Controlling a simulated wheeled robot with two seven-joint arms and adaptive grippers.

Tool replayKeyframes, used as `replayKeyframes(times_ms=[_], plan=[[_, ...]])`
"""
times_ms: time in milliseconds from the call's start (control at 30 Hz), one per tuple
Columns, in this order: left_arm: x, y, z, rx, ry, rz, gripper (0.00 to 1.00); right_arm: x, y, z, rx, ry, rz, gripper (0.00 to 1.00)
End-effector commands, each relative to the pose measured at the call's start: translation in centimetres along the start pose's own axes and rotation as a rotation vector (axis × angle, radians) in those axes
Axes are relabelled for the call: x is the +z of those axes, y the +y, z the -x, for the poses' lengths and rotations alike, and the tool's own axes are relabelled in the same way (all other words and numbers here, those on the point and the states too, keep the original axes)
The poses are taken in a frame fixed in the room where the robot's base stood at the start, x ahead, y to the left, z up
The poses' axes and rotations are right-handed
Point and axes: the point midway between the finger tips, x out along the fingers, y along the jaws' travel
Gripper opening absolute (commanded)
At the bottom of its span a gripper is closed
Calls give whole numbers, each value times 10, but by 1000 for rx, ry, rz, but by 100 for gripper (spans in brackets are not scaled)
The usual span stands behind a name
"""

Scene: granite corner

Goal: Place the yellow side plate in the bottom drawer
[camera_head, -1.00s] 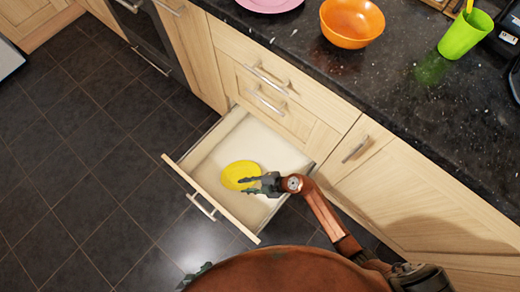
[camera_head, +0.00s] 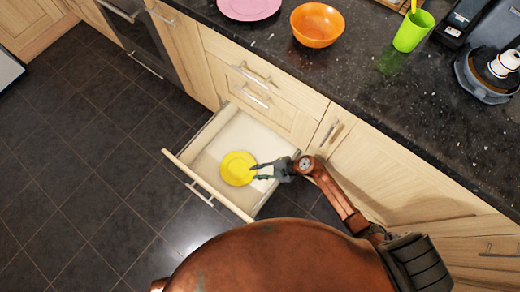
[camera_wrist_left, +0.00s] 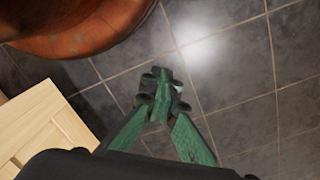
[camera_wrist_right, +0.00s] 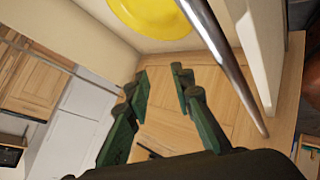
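The yellow side plate (camera_head: 238,168) lies flat inside the open bottom drawer (camera_head: 210,158). My right gripper (camera_head: 256,172) is open and empty, just to the right of the plate in the head view. In the right wrist view its two fingers (camera_wrist_right: 162,78) are apart with nothing between them, and the plate (camera_wrist_right: 152,14) shows beyond them at the top. My left gripper (camera_wrist_left: 160,82) shows only in the left wrist view, over the floor, with its fingertips together and no object visible in them.
A metal drawer rail (camera_wrist_right: 225,55) and drawer side run close beside the right gripper. On the dark counter (camera_head: 355,75) are a pink plate (camera_head: 248,8), an orange bowl (camera_head: 318,24), a green cup (camera_head: 412,30) and a coffee machine (camera_head: 490,70). The tiled floor (camera_head: 80,150) left of the drawer is clear.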

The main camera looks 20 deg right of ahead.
Motion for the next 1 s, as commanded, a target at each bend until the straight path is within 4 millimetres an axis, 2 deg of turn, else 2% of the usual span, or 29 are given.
replayKeyframes(times_ms=[133, 300, 1000], plan=[[1, -3, -14, -4, 1, -1, 0, 0, 0, 8, -1, -1, 1, 22], [2, -4, -21, -5, 1, -1, 0, 0, -1, 10, -1, -1, 1, 22], [2, -4, -22, -5, 0, -1, 0, 0, 0, 10, -1, 0, 0, 22]])
